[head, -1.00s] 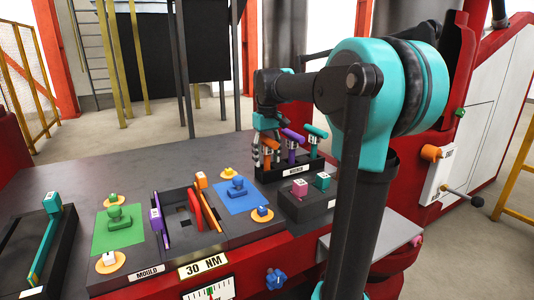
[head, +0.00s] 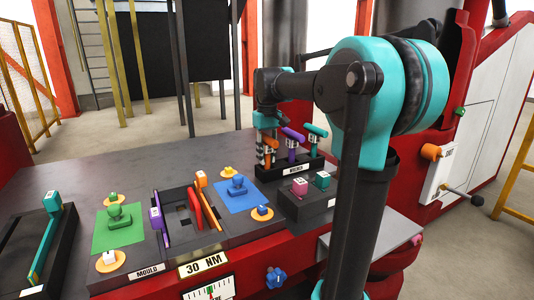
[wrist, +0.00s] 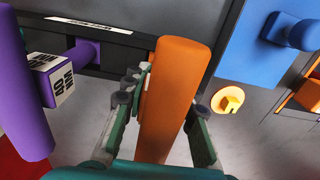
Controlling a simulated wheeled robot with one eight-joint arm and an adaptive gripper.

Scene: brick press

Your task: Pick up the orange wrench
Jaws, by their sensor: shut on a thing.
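The orange wrench (wrist: 172,95) fills the middle of the wrist view, between the two fingers of my gripper (wrist: 160,110). My gripper is shut on its orange handle. In the head view my gripper (head: 266,150) is at the left end of the black wrench rack (head: 293,172), and the orange wrench (head: 268,143) shows only in part behind the fingers. I cannot tell whether its lower end is still in the rack.
A purple wrench (head: 293,135) and a teal wrench (head: 315,131) stand in the rack just right of my gripper. A block with pink and teal knobs (head: 306,204) is in front. A blue mat with a blue piece (head: 237,186) lies to the left.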

